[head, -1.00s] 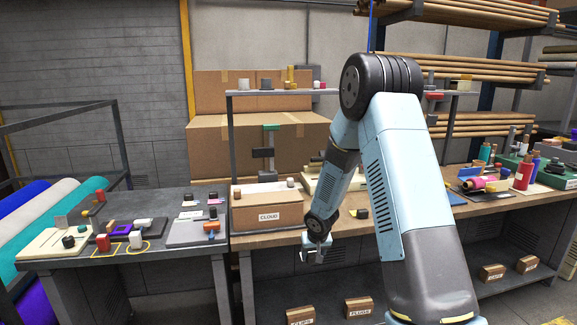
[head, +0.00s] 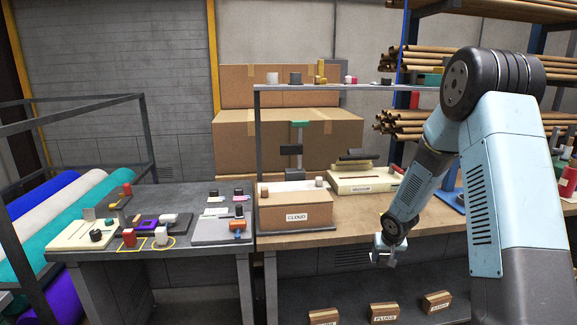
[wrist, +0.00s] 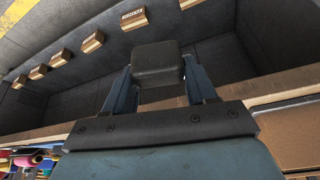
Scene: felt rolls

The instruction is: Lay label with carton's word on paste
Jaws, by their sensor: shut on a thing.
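A brown carton (head: 280,214) marked CLOUD stands on the wooden bench in the head view; two small knobs sit on its pale top. My gripper (head: 384,258) hangs in front of the bench's front edge, right of the carton. In the wrist view my gripper (wrist: 158,78) is shut on a dark grey block (wrist: 157,63), one finger on each side. Any label under the block is hidden, and no word on it shows. Pale and dark knobbed pieces (head: 213,212) lie on the grey table left of the carton. I cannot make out the paste.
A cream device (head: 350,183) stands on the bench right of the carton. Small labelled boxes (head: 384,313) stand on the low shelf. A grey post and overhead shelf (head: 330,87) rise behind the carton. Felt rolls (head: 75,215) lie at left. Bench room shows between carton and gripper.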

